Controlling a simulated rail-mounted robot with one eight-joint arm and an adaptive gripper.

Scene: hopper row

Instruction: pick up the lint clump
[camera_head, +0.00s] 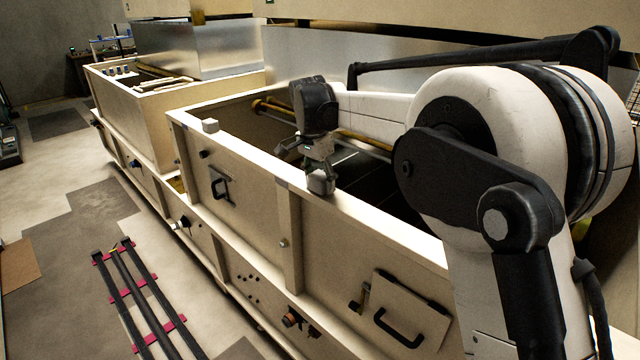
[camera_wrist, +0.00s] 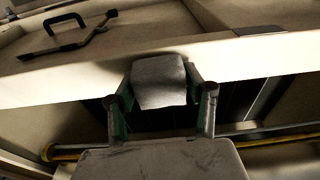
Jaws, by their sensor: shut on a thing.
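The lint clump is a small grey, rounded block, held between the two fingers of my gripper (camera_wrist: 160,92) in the wrist view, where the clump (camera_wrist: 159,80) shows just in front of the hopper's pale rim. In the head view my gripper (camera_head: 315,162) hangs over the front rim of the nearer hopper, with the grey clump (camera_head: 321,183) at its fingertips. My gripper is shut on the clump. Whether the clump still touches the rim cannot be told.
The nearer cream hopper (camera_head: 350,215) has a dark interior, with yellow pipes (camera_head: 272,108) along its inside. A second hopper (camera_head: 135,110) stands farther left. Black rails with red crosspieces (camera_head: 130,290) lie on the floor.

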